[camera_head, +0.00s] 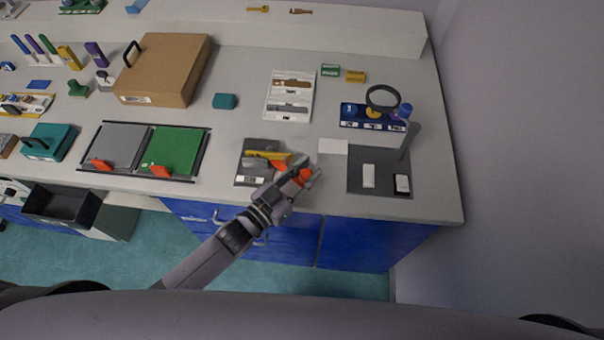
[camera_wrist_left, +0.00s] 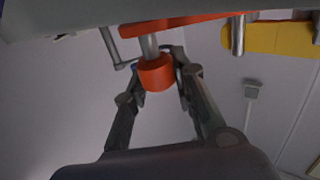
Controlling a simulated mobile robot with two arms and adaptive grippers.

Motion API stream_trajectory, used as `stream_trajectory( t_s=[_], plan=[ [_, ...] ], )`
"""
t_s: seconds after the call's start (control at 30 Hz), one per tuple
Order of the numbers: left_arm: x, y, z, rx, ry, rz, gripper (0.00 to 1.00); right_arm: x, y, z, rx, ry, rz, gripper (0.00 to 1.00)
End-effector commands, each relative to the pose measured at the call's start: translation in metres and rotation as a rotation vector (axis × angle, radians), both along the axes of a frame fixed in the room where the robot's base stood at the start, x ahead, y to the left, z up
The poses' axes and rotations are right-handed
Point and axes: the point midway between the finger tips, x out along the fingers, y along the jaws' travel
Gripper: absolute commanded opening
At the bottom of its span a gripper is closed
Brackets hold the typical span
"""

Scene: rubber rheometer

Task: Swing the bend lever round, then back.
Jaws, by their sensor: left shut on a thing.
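The bend lever (camera_wrist_left: 190,20) is a red bar with a round red-orange knob (camera_wrist_left: 155,72) on a grey pin, seen from below in the left wrist view. In the head view it lies at the right side of the dark bending fixture plate (camera_head: 243,178), partly covered by my gripper. My left gripper (camera_head: 304,174) is shut on the knob, with a finger on each side of it. A yellow bar (camera_head: 268,155) lies across the fixture and also shows in the left wrist view (camera_wrist_left: 275,38). My right gripper is not in view.
Right of the fixture is a dark base (camera_head: 362,154) with a magnifier (camera_head: 382,97) and two small blocks. On the left are a green panel (camera_head: 175,150) and a brown box (camera_head: 163,70). The table's front edge is close.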

Motion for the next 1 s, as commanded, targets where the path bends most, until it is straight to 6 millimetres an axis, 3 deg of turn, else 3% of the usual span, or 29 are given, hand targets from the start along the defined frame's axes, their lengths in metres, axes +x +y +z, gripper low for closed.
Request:
stream_trajectory(
  t_s=[0.23, 0.63, 0.67, 1.0],
  plan=[
    [0.011, -0.009, 0.001, -0.008, 0.001, 0.115, 0.00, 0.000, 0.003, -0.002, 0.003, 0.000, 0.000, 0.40],
    [0.014, -0.008, 0.001, -0.003, 0.003, 0.137, 0.00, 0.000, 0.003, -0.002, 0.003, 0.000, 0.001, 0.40],
    [0.014, -0.008, 0.001, -0.003, 0.003, 0.137, 0.25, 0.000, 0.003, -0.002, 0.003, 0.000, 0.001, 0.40],
    [0.013, -0.008, 0.000, -0.001, 0.002, 0.136, 0.46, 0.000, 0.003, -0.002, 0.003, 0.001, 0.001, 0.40]
  ],
)
